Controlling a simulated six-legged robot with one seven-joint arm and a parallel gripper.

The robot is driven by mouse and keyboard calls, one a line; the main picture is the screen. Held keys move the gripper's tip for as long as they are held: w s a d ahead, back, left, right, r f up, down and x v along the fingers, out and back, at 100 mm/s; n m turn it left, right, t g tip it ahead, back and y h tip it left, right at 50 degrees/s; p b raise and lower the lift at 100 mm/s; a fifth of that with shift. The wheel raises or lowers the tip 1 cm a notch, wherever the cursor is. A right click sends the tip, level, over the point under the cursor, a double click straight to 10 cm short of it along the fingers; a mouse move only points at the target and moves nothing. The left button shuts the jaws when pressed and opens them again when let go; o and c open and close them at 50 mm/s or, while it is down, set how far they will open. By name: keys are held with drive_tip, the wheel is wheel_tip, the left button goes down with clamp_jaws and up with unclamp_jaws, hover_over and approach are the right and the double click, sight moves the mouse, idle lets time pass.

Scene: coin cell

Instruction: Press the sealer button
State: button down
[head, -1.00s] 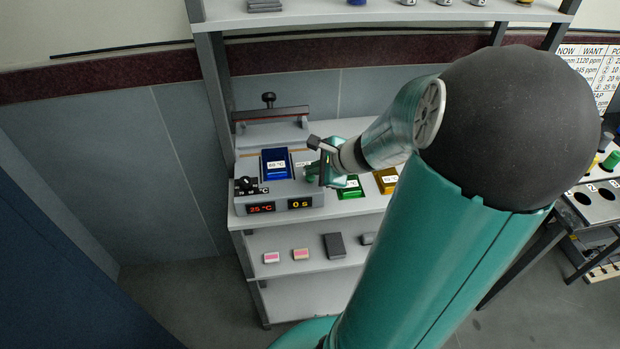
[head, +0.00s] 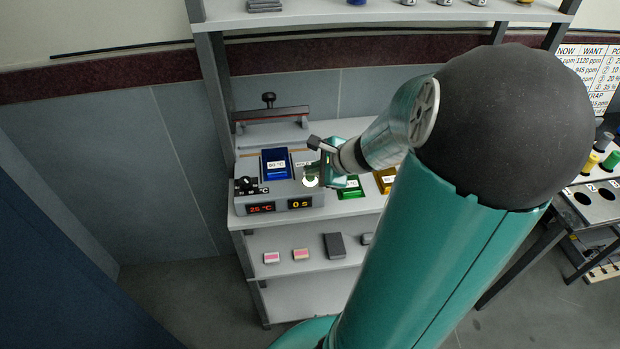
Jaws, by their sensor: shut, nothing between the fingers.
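The sealer (head: 276,204) is a grey box on the shelf left of centre. Its front has a red temperature display (head: 261,208) and a yellow display (head: 300,203) reading 0 s. A round white spot with a green patch, which looks like the sealer button (head: 310,182), shows on its right front top, partly covered by my gripper. My gripper (head: 314,172) is shut and empty, with its tips right over the button. I cannot tell for certain whether they touch it. A blue labelled packet (head: 276,163) lies on the sealer's top.
The sealer's raised bar with a black knob (head: 269,99) stands behind. A black dial (head: 246,185) is at the left. Green (head: 350,192) and gold (head: 385,181) packets lie on the shelf to the right. A post (head: 214,80) rises behind left.

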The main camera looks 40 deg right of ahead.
sight(314, 179)
drive_tip(key=shift+r, duration=0.65)
drive_tip(key=shift+r, duration=0.1)
wheel_tip(314, 179, up, 6)
drive_tip(key=shift+f, duration=0.1)
